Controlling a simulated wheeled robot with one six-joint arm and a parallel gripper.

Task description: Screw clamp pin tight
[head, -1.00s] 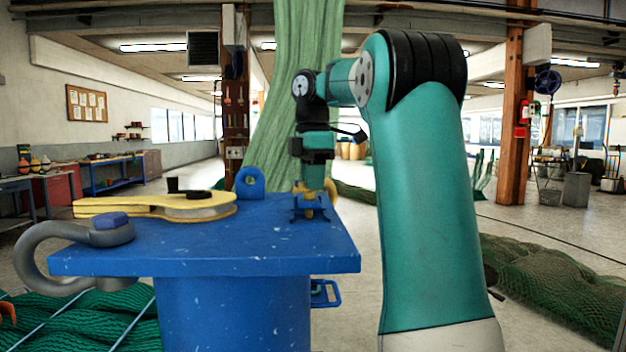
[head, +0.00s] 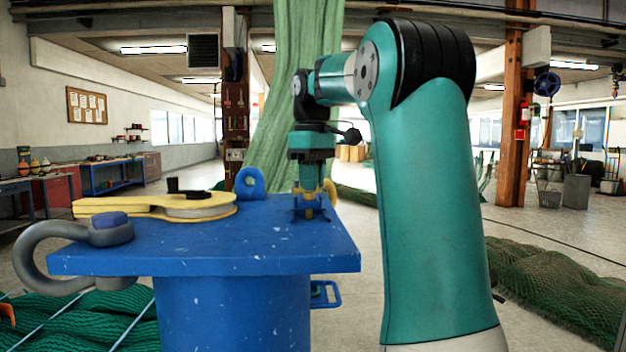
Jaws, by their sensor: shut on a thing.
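My gripper (head: 308,188) points straight down over the back right corner of the blue table (head: 200,262). It is shut on the clamp pin, which is mostly hidden between and behind the fingers. Just below the fingertips, a small dark blue bracket (head: 311,213) stands on the table top. A yellow curved part (head: 331,193) shows beside and behind the fingers on the right. The view is too small to tell how deep the pin sits.
A yellow block with a grey sheave (head: 120,207) lies on the table left of my gripper. A blue eye plate (head: 250,182) stands behind it. A grey shackle (head: 45,262) hangs over the left edge. Green nets (head: 560,290) lie on the floor around the table.

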